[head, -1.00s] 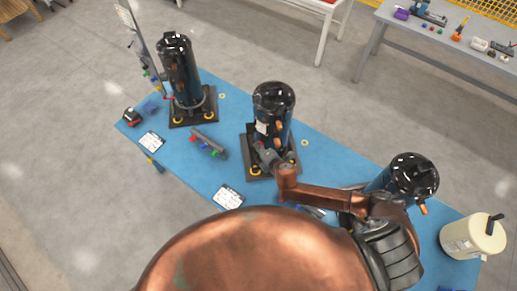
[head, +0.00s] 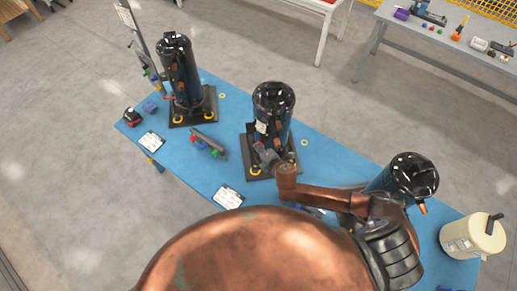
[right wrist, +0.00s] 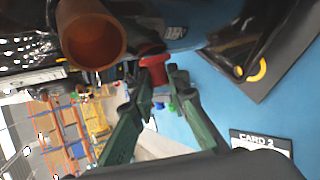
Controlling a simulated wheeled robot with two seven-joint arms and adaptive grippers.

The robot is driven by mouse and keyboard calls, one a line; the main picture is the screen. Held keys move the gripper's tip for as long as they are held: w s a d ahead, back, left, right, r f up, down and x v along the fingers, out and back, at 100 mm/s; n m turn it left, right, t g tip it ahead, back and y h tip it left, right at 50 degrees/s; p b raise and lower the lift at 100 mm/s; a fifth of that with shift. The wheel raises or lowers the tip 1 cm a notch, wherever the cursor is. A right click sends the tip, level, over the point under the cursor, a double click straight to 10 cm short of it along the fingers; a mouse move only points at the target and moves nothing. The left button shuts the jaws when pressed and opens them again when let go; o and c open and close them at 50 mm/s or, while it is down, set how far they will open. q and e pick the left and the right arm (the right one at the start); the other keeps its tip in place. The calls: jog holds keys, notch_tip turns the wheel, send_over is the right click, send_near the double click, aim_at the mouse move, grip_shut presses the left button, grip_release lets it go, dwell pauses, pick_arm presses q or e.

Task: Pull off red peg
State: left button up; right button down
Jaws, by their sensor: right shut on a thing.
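The red peg (right wrist: 153,60) shows in the right wrist view, standing out beside the open end of a copper pipe (right wrist: 91,38) on the middle black compressor (head: 272,100). My right gripper (right wrist: 154,74) has its green fingers closed on either side of the peg and grips it. In the head view my right gripper (head: 264,154) is at the front of the middle compressor and hides the peg there. Whether the peg is still seated cannot be told. My left gripper is not in view.
Two more compressors stand on the blue table (head: 190,180), one at the left (head: 182,75) and one at the right (head: 410,176). A small rack with coloured pegs (head: 208,144), white cards (head: 228,197) and a cream canister (head: 472,237) are also on it.

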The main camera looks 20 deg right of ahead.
jog(key=shift+a, duration=0.1)
jog(key=shift+s+a+p, duration=0.4)
jog(key=shift+s+a, duration=0.5)
jog(key=shift+a, duration=0.25)
jog(key=shift+s+a+p, duration=0.4)
jog(key=shift+s+a, duration=0.5)
jog(key=shift+a, duration=0.25)
